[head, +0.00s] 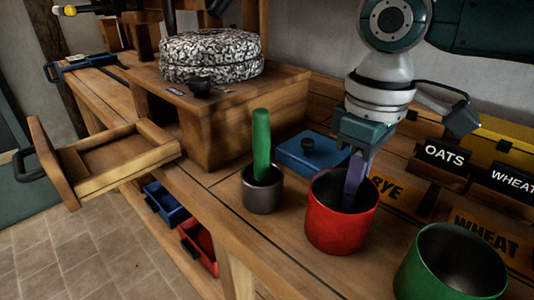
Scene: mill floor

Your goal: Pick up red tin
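The red tin (334,230) stands upright and open-topped on the wooden bench, right of centre. My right gripper (354,185) comes down from above and points into the tin's mouth. Its purple-grey finger reaches below the rim line, inside the opening. I see the fingers nearly edge-on, so the gap between them is hidden. I cannot tell whether they touch the tin's wall. My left gripper is not in view.
A grey cup (262,196) with a green-handled tool (261,145) stands left of the tin; a green tin (450,268) is front right. A blue lidded box (312,150) lies behind. Label blocks (445,157) stand right. A wooden drawer (110,165) juts out left.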

